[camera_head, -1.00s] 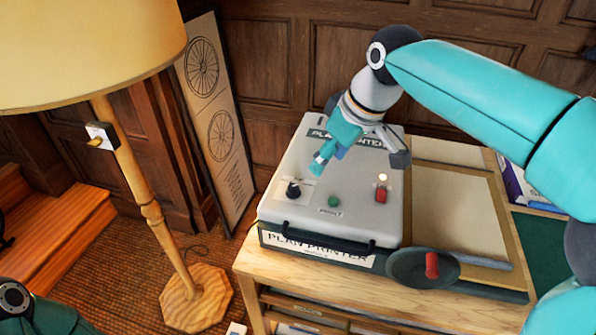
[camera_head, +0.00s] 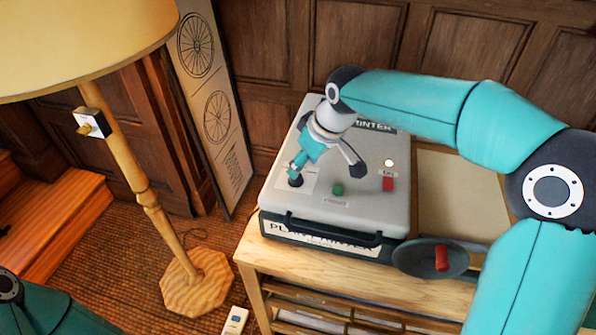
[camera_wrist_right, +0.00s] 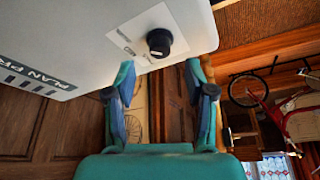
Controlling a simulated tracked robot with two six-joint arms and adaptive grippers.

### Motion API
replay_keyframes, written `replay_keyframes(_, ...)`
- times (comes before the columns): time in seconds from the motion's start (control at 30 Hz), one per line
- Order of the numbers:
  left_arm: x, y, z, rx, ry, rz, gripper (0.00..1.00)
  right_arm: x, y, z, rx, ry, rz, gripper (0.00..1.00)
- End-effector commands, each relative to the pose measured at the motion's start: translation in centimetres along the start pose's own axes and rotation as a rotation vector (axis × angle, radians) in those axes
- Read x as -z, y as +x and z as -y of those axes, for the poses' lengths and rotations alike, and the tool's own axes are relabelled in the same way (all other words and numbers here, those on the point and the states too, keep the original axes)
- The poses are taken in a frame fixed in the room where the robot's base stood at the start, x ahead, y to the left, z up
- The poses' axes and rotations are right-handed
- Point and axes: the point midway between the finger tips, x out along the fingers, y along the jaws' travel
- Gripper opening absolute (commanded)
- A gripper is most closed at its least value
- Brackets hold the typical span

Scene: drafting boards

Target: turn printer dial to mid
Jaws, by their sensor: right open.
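The plan printer (camera_head: 365,208) is a pale grey box on a wooden table. Its black dial (camera_head: 296,182) sits on a white label at the left of the top face. In the right wrist view the dial (camera_wrist_right: 159,43) lies ahead, between the lines of the two fingers, with a pale mark on its cap. I cannot read its setting. My right gripper (camera_head: 297,168) is open just above the dial and partly covers it; the wrist view (camera_wrist_right: 158,75) shows empty space between the fingers. Contact is not visible. My left gripper is out of view.
On the printer are a green button (camera_head: 338,190), a red switch (camera_head: 388,184) and a lit lamp (camera_head: 390,162). A dark dish with a red handle (camera_head: 442,258) is at the table front. A floor lamp (camera_head: 150,200) stands at the left.

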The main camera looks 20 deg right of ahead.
Motion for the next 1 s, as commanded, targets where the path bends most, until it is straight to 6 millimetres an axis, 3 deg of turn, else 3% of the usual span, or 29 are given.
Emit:
replay_keyframes(0.1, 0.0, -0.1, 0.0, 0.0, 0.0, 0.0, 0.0, -0.1, 2.3, 0.0, 0.001, 0.0, 0.003, 0.54)
replay_keyframes(0.3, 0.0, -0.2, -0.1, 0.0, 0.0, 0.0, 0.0, 0.0, 4.4, 0.0, 0.001, 0.002, 0.002, 0.54)
replay_keyframes(0.7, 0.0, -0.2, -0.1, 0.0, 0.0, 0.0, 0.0, 0.0, 5.0, -0.1, -0.001, 0.002, -0.001, 0.53)
replay_keyframes(1.0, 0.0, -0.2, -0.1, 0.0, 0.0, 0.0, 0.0, 0.0, 4.9, -0.1, -0.001, 0.001, -0.001, 0.03)
